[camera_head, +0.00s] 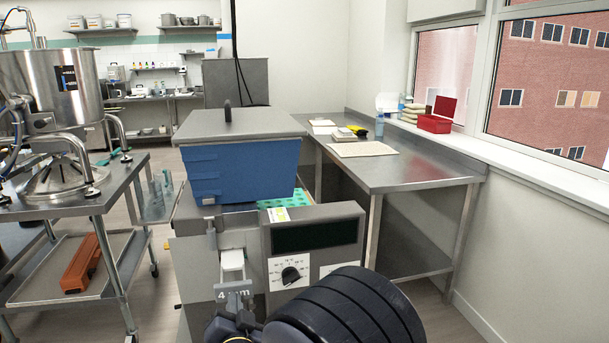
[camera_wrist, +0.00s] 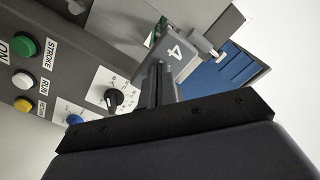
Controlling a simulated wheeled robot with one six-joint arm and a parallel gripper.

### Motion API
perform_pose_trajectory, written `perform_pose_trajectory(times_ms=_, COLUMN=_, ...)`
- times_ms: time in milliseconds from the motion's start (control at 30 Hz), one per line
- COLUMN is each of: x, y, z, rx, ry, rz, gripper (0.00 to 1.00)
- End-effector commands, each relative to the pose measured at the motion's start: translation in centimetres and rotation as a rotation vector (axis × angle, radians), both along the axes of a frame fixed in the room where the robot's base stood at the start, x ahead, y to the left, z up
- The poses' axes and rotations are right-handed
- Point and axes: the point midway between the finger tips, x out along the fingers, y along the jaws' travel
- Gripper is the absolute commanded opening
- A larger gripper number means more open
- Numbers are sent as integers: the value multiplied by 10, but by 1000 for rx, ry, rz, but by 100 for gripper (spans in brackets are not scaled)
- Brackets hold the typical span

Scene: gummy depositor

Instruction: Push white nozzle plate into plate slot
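The white nozzle plate (camera_head: 232,259) is at the front of the grey depositor, at the slot under the blue hopper, with part of it sticking out towards me. A "4 mm" mark shows just below it. In the wrist view a grey-white block marked 4 (camera_wrist: 178,57) is straight ahead of my fingers. My gripper (camera_wrist: 158,78) looks shut, its dark fingers close together with the tips at the marked block. I cannot tell whether they touch it. In the head view my gripper (camera_head: 238,303) is low in front of the plate, partly hidden by my wrist.
The depositor's control panel, with a dial (camera_head: 291,275) and dark display (camera_head: 314,233), is close on the right. The blue hopper (camera_head: 240,172) stands above. A steel cart with an orange-brown bar (camera_head: 82,263) is at left. A steel table (camera_head: 418,173) stands behind right.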

Motion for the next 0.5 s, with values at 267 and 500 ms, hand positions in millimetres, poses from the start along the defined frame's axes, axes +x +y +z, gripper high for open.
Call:
perform_pose_trajectory(times_ms=267, x=7, y=2, z=-1, rx=0, ry=1, rz=0, gripper=0)
perform_pose_trajectory(times_ms=500, x=13, y=3, z=-1, rx=0, ry=1, rz=-1, gripper=0)
